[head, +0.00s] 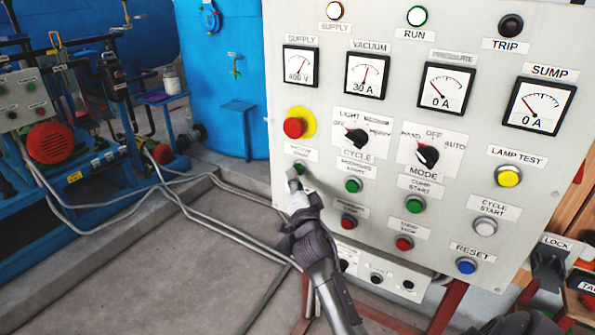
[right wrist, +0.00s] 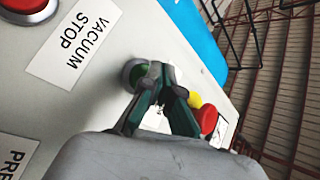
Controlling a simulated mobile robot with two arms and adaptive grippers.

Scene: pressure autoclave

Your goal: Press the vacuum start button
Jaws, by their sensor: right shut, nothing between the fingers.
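The vacuum start button (head: 299,167) is a small green button at the left edge of the grey control panel, under a label that reads blurrily as vacuum start. My right gripper (head: 293,181) is shut and empty, just below and in front of this button. In the right wrist view the fingertips (right wrist: 156,72) are right at the green button (right wrist: 134,73) and partly cover it. I cannot tell whether they touch it or whether it is pressed in. My left gripper is not in view.
A red emergency button on yellow (head: 294,128) sits just above. The red vacuum stop button (right wrist: 28,6) shows in the right wrist view. Nearby are the green pressurising start button (head: 353,185), a red button (head: 348,221) and selector knobs. Blue machinery (head: 60,150) stands at left.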

